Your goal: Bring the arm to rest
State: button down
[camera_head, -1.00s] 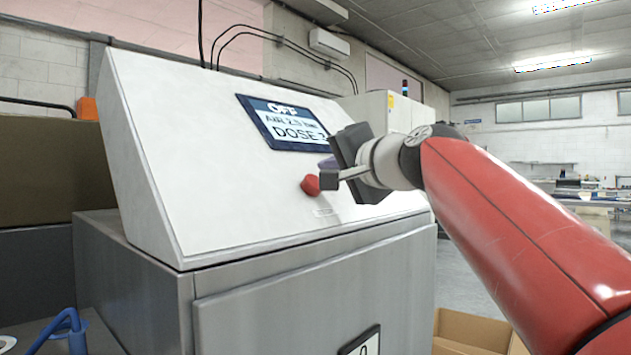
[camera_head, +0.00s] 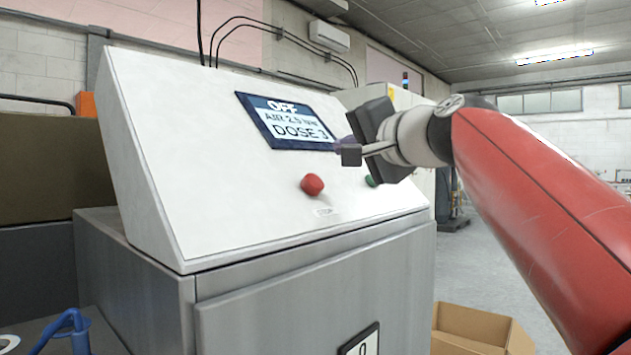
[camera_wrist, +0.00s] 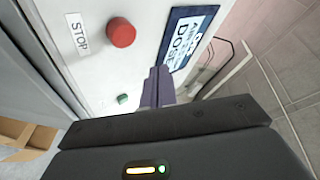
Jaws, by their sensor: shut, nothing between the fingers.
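My gripper (camera_head: 351,150) is in front of the upper right part of the white sloped control panel (camera_head: 230,190) of the washer, up and to the right of the red button (camera_head: 312,185). In the wrist view its fingers (camera_wrist: 157,84) are together and empty. The panel's display (camera_head: 286,122) reads OFF, AIR 2.5 and DOSE 3. The red button also shows in the wrist view (camera_wrist: 121,32), beside a STOP label (camera_wrist: 78,35). A green button (camera_wrist: 123,99) shows below it there; in the head view it is partly hidden by my gripper.
The grey metal cabinet (camera_head: 270,290) carries the panel. An open cardboard box (camera_head: 470,325) stands on the floor at right. A blue object (camera_head: 68,328) is at lower left. Black cables (camera_head: 300,45) run along the wall behind. Open floor lies to the right.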

jog(key=s+d+f+n+g+h, duration=0.1)
jog(key=s+d+f+g+h, duration=0.2)
jog(key=s+f, duration=0.5)
jog(key=s+d+f+n+g+h, duration=0.2)
jog(key=s+d+f, duration=0.4)
jog(key=f, duration=1.7)
jog(key=s+d+f+n+g+h, duration=0.2)
jog(key=s+d+f+h, duration=0.3)
jog(key=s+f, duration=0.6)
notch_tip(320, 180, down, 6)
jog(key=shift+r+g, duration=0.25)
jog(key=shift+g, duration=0.65)
jog(key=c, duration=2.1)
grip_release()
jog(key=shift+d, duration=0.1)
